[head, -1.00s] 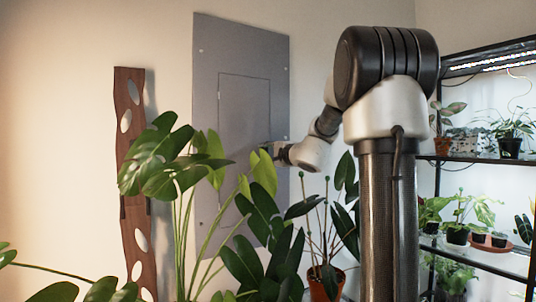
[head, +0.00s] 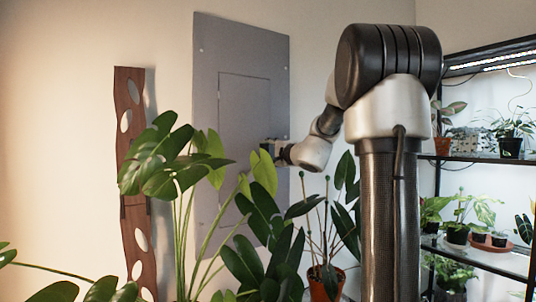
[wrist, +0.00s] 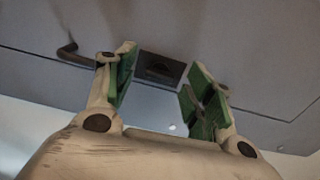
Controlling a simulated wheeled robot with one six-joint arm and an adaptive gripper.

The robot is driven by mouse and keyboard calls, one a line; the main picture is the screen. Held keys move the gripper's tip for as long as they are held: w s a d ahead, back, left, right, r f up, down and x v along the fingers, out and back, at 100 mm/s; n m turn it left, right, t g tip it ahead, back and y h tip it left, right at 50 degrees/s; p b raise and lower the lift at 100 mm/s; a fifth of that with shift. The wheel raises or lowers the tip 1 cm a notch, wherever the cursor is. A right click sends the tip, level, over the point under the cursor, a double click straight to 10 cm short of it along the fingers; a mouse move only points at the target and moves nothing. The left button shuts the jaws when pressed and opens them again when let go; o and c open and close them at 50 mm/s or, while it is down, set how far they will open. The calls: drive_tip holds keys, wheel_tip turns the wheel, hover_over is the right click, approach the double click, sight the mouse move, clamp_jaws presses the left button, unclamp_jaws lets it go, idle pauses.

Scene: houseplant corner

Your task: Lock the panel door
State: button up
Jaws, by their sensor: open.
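The grey electrical panel (head: 230,55) is mounted on the wall, and its inset door (head: 243,105) looks closed in the head view. In the wrist view the panel's grey face (wrist: 230,35) fills the top. A dark recessed latch (wrist: 160,68) lies on it, between and just beyond my fingertips. A dark bent handle-like bar (wrist: 72,52) sticks out left of my fingers. My gripper (wrist: 160,78) is open, its green pads apart with nothing between them. In the head view my gripper (head: 271,149) is at the panel's right side, partly behind leaves. Whether it touches the latch cannot be told.
Large leafy plants (head: 170,160) stand in front of the panel and hide its lower part. A potted plant (head: 325,280) is below my arm. A black plant shelf (head: 480,160) stands at right.

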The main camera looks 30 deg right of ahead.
drive_tip(key=s, duration=1.1)
drive_tip(key=shift+s+d, duration=0.2)
drive_tip(key=shift+s, duration=0.05)
drive_tip(key=s+a+f+n+g+y, duration=0.25)
drive_tip(key=s+f+g, duration=0.25)
drive_tip(key=s+f, duration=0.3)
drive_tip(key=s+a+f+n+g+y, duration=0.1)
drive_tip(key=s+a+f+n+g, duration=0.4)
drive_tip(key=f, duration=0.5)
drive_tip(key=s+a+f+n+g+h, duration=0.1)
drive_tip(key=s+f+n+h, duration=0.1)
drive_tip(key=s+n, duration=0.3)
drive_tip(key=s+a+f+n+g+h, duration=0.1)
drive_tip(key=s+n, duration=0.4)
drive_tip(key=s, duration=0.5)
drive_tip(key=shift+s+a+f+g+h, duration=0.2)
drive_tip(key=shift+f+g+h, duration=0.4)
drive_tip(key=shift+g, duration=0.2)
